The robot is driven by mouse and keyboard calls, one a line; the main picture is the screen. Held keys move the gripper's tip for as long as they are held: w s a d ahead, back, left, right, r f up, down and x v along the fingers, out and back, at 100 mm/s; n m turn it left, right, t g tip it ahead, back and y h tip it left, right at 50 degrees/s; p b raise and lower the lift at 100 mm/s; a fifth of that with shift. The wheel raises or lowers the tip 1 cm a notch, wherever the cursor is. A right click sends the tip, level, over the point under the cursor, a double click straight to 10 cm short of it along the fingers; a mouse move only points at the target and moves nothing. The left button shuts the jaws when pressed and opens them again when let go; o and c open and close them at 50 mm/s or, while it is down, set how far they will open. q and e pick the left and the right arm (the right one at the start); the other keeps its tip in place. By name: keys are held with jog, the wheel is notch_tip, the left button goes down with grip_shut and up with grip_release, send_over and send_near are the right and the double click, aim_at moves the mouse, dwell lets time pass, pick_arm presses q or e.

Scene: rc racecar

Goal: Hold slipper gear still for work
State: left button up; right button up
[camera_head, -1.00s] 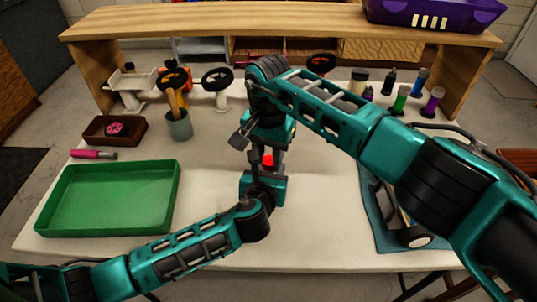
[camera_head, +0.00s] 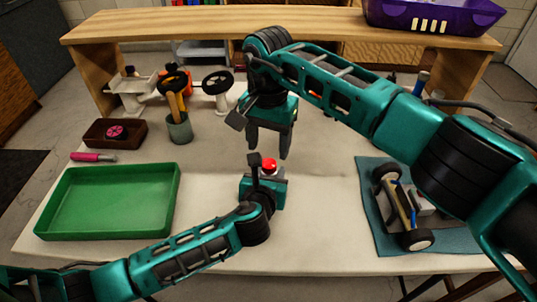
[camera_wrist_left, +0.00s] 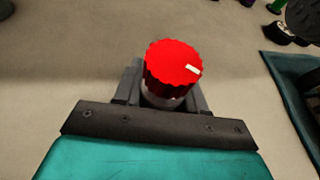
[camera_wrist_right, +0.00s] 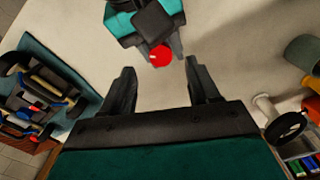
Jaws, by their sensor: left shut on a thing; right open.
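A red round piece with a ribbed edge and a white mark (camera_wrist_left: 172,67), apparently the slipper gear, sits on top of a pale part. My left gripper (camera_wrist_left: 158,92) is shut on it from the near side; the fingers hide its lower part. It also shows in the head view (camera_head: 269,165), low over the table's middle. My right gripper (camera_head: 268,147) is open and empty, fingers pointing down, above and behind the red piece. In the right wrist view, the red piece (camera_wrist_right: 160,56) lies beyond the open fingers (camera_wrist_right: 159,80), apart from them.
A racecar (camera_head: 408,212) stands on a teal mat (camera_head: 372,235) at right. A green tray (camera_head: 110,203) is at left, with a pink-handled tool (camera_head: 85,157), brown box (camera_head: 103,140) and tool cup (camera_head: 179,130) behind. A wooden shelf (camera_head: 180,25) spans the back.

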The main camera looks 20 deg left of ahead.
aim_at(270, 162)
notch_tip(270, 162, up, 7)
dwell(0.3)
jog(key=shift+w, duration=0.1)
jog(key=f, duration=1.2)
jog(key=shift+w, duration=0.25)
